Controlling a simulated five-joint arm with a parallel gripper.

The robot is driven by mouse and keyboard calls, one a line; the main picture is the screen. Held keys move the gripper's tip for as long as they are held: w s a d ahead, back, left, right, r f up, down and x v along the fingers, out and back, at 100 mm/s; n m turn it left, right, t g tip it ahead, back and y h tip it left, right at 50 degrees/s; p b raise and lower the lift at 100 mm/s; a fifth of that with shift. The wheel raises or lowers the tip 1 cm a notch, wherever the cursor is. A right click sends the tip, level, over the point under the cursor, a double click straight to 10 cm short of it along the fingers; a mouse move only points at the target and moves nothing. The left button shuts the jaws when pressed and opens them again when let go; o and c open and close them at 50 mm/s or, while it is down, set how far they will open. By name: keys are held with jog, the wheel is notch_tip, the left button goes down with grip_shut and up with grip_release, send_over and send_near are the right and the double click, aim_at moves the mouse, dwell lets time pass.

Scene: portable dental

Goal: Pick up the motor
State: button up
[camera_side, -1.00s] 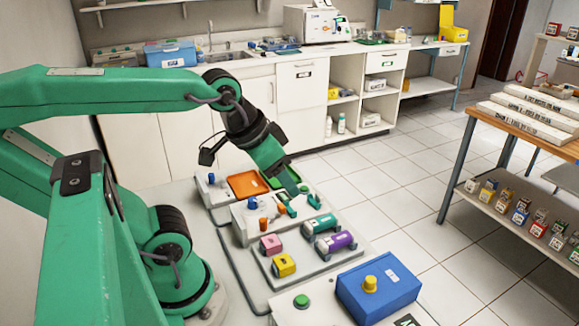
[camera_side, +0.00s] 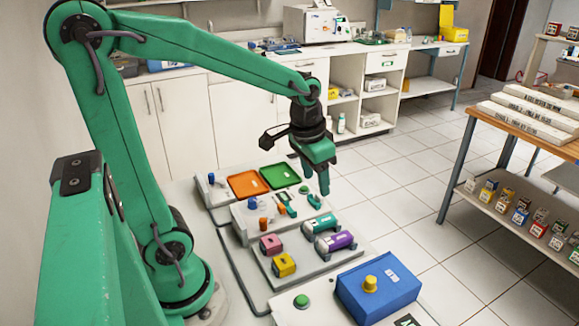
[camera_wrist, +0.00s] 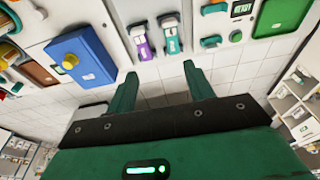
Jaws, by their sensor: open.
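Two motor-like cylindrical parts lie side by side on a pale block: a teal one (camera_side: 320,225) and a purple one (camera_side: 338,243). I cannot tell from the pictures which is the motor. In the wrist view the purple one (camera_wrist: 143,38) is left of the teal one (camera_wrist: 172,34), both beyond my fingertips. My gripper (camera_side: 316,181) is open and points down, empty, above and behind the teal part, clear of it. In the wrist view its fingers (camera_wrist: 161,70) are spread with bare floor tiles between them.
A pink block (camera_side: 270,244) and a yellow block (camera_side: 284,264) lie left of the cylinders. A blue box (camera_side: 395,293) with a yellow knob stands in front. Orange (camera_side: 249,184) and green (camera_side: 280,175) trays lie behind.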

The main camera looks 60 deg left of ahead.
jog(key=g, duration=0.2)
send_over(323, 220)
jog(key=f, duration=0.8)
jog(key=shift+w+a, duration=0.1)
jog(key=shift+a, duration=0.1)
jog(key=shift+d+f, duration=0.1)
jog(key=shift+f, duration=3.75)
jog(key=c, duration=1.1)
